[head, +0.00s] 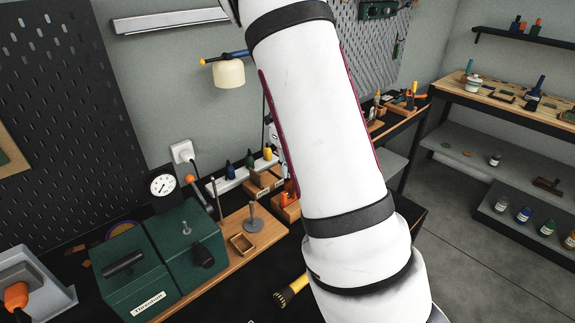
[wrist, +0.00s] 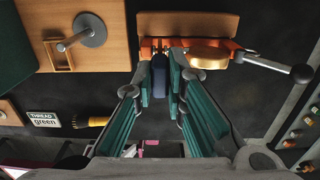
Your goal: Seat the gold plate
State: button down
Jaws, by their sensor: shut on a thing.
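In the wrist view my gripper (wrist: 160,76) is shut on a dark blue upright piece (wrist: 158,80), which shows between the two fingers. Just beyond the fingers is an orange fixture (wrist: 160,43) on a wooden board. A rounded gold piece (wrist: 208,52) shows at its right side, apart from the fingers; I cannot tell whether it is the gold plate or how it sits. A metal lever with a dark ball end (wrist: 301,74) extends right from the fixture.
A wooden board (wrist: 88,62) with a grey round-based stand (wrist: 90,30) lies at upper left in the wrist view. In the head view green machine boxes (head: 135,268) stand at left.

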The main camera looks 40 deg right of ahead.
jog(key=shift+f+b, duration=0.7)
jog(key=shift+f, duration=1.15)
jog(key=c, duration=1.5)
grip_release()
jog(key=shift+c, duration=0.2)
notch_tip(320, 180, up, 12)
jog(key=shift+r, duration=0.1)
